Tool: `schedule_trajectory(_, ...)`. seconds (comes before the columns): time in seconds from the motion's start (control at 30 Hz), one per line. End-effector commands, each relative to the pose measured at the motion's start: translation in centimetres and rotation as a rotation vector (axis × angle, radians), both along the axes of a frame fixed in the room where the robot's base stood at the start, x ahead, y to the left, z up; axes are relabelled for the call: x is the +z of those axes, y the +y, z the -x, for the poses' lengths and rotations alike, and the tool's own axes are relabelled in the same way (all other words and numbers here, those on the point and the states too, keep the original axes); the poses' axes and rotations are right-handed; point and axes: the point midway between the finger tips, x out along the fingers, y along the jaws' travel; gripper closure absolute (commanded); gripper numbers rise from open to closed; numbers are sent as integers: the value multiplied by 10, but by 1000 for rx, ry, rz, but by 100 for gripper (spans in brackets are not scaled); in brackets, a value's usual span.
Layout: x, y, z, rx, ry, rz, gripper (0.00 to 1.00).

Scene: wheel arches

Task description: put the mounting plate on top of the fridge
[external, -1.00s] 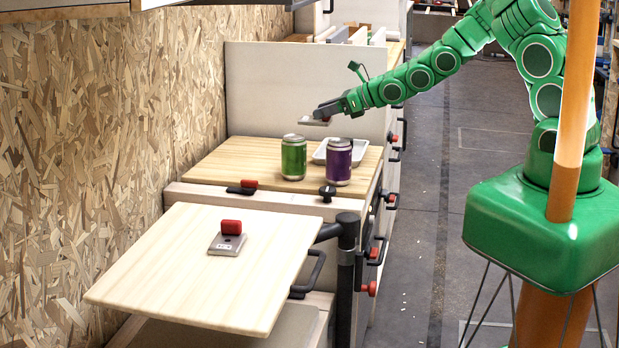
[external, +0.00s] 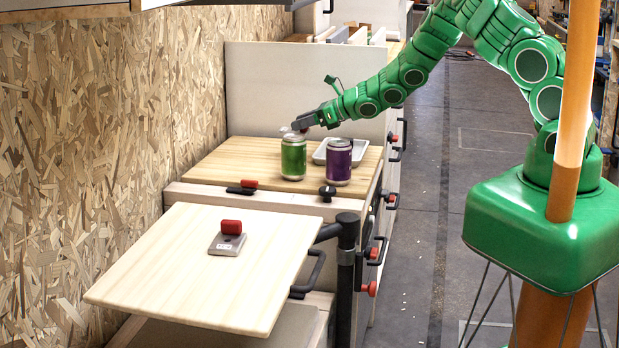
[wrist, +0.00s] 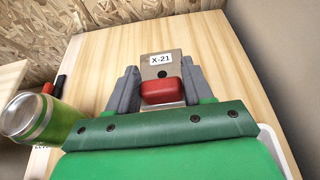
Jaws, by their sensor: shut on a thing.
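My gripper (external: 299,124) is shut on the mounting plate, a flat grey plate with a red knob and an "X-21" label. In the wrist view the plate (wrist: 174,69) lies between the fingers (wrist: 160,78), with the red knob nearest. In the external view it is mostly hidden by the gripper, near the top of the green can. Below is a light wooden top (external: 225,160), also filling the wrist view (wrist: 225,75); I cannot tell for sure that it is the fridge's. A second grey plate with a red knob (external: 226,244) lies on the front wooden board.
A green can (external: 293,159) and a purple can (external: 339,162) stand on the wooden top, with a white tray (external: 321,152) behind them. An upright pale panel (external: 270,90) bounds its back. The chipboard wall (external: 90,130) is left; the top's left part is clear.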

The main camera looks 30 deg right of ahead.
Motion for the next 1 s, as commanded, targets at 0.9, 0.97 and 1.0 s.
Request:
schedule_trajectory(0.9,-47,5,-32,0,1,4,86)
schedule_trajectory(0.97,-54,5,-32,0,3,6,86)
schedule_trajectory(1.0,-59,4,-32,0,3,6,86)
